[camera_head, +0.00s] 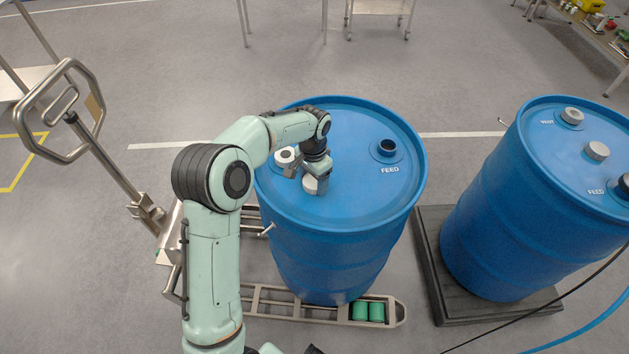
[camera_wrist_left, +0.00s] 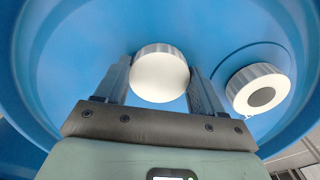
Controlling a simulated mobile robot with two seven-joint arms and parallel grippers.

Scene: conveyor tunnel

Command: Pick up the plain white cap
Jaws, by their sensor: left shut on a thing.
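The plain white cap (camera_head: 313,185) is on the top of the near blue drum (camera_head: 345,225), away from the FEED opening. In the left wrist view the cap (camera_wrist_left: 160,75) has a blank white face and a ribbed grey side. My left gripper (camera_head: 309,180) reaches down over the drum top, and its two fingers are shut on the cap's sides. I cannot tell whether the cap still touches the drum top. My right gripper is not in view.
A white cap with a dark centre (camera_head: 286,156) sits beside the gripper. The FEED opening (camera_head: 387,148) is uncovered. A second blue drum (camera_head: 520,235) with several fittings stands on a dark pallet (camera_head: 455,312) at right. A pallet truck handle (camera_head: 88,150) rises at left.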

